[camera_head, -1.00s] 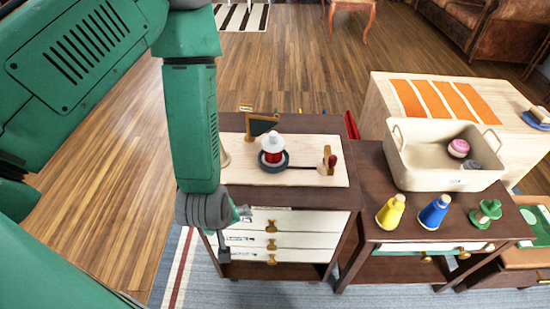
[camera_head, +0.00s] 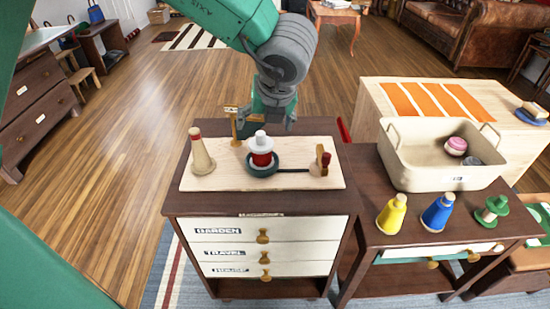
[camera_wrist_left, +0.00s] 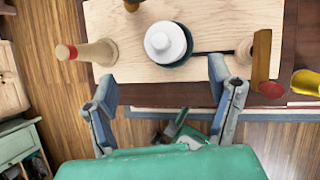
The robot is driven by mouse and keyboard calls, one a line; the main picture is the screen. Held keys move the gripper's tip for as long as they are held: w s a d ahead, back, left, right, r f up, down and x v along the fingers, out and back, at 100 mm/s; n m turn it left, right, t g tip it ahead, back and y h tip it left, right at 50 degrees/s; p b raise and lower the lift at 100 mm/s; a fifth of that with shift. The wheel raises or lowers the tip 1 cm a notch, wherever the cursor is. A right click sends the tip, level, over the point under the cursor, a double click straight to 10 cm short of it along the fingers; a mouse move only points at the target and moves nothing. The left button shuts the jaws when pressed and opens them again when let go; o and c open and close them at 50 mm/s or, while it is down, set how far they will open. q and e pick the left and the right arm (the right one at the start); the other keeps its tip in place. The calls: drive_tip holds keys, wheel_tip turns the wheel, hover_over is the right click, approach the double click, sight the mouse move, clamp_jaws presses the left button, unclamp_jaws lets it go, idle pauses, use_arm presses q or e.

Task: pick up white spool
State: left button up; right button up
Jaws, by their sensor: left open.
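The white spool (camera_head: 261,143) stands upright with a red part below it, in a dark round dish on a pale wooden board (camera_head: 215,180). In the left wrist view the white spool (camera_wrist_left: 166,42) is seen from above, beyond and roughly between my fingertips. My left gripper (camera_head: 272,120) is open and empty, pointing down above the back part of the board, slightly right of the spool in the head view. Both its fingers show in the left wrist view (camera_wrist_left: 162,78), apart from the spool.
A wooden cone with a red tip (camera_head: 201,155) stands left of the spool. A small wooden post with a red knob (camera_head: 323,162) stands right. A cream bin (camera_head: 440,178) and yellow, blue and green pieces occupy the right-hand table.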

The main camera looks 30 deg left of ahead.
sight(262, 144)
use_arm(q)
drive_tip(key=f+n, duration=0.1)
drive_tip(key=w+a+f+n+b, duration=0.1)
drive_tip(key=f+n+b, duration=0.1)
drive_tip(key=f, duration=0.1)
drive_tip(key=shift+w+a+n+g+h, duration=0.15)
drive_tip(key=shift+w+n+g+h, duration=0.15)
drive_tip(key=shift+g+h, duration=0.1)
drive_tip(key=shift+w+a+f, duration=0.1)
drive_tip(key=shift+f, duration=0.45)
drive_tip(key=shift+a+f+b, duration=0.25)
drive_tip(key=shift+f+b, duration=0.1)
drive_tip(key=shift+f, duration=0.15)
drive_tip(key=b+x, duration=0.1)
drive_tip(key=x, duration=0.3)
drive_tip(key=shift+w+a+f, duration=0.2)
drive_tip(key=shift+f, duration=0.05)
drive_tip(key=shift+d+r, duration=0.1)
drive_tip(key=shift+d, duration=0.05)
use_arm(e)
drive_tip(key=f, duration=0.4)
drive_tip(key=shift+a+f, duration=0.15)
drive_tip(key=shift+a, duration=0.1)
use_arm(q)
drive_tip(key=c, duration=1.3)
use_arm(e)
drive_tip(key=shift+s, duration=0.1)
